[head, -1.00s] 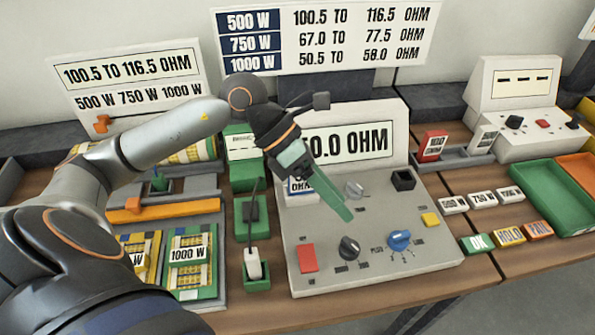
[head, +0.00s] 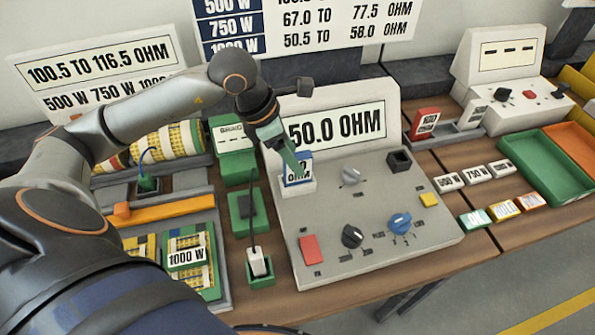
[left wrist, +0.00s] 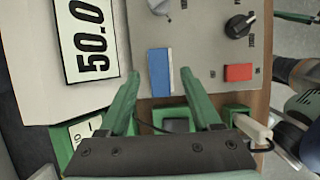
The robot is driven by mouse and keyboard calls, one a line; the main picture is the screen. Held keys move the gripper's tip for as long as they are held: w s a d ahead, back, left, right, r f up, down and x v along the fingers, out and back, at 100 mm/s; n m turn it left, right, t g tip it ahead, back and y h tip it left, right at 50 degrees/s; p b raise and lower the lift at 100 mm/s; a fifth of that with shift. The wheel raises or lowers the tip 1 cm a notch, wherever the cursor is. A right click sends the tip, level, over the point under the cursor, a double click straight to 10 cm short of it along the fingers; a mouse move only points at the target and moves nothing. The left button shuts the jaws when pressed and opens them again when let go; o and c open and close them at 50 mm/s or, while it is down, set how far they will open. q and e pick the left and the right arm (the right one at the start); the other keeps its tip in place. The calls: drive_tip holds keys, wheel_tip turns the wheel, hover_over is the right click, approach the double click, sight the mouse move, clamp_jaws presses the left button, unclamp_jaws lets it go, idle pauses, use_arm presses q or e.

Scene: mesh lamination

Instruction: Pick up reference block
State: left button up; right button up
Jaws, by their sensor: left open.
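A blue and white reference block marked OHM (head: 298,179) stands upright at the left side of the grey meter panel, below its 50.0 OHM display. My left gripper (head: 294,160) is open right at this block, its green fingers partly covering the block's top in the head view. In the left wrist view the block (left wrist: 160,72) shows between the two open fingertips (left wrist: 161,78), with a gap visible on each side. I cannot tell how far the tips are above it. A red and white 100 OHM block (head: 425,123) stands in a grey holder at the right.
The meter (head: 365,225) carries a red button, several knobs and a black socket. A green box (head: 232,150) and a cabled probe (head: 258,262) stand left of it. A green tray (head: 550,170) lies at the right.

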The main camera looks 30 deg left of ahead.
use_arm(q)
drive_tip(key=shift+p+x, duration=0.6)
drive_tip(key=shift+x, duration=2.15)
drive_tip(key=shift+w+d+r, duration=0.15)
clamp_jaws()
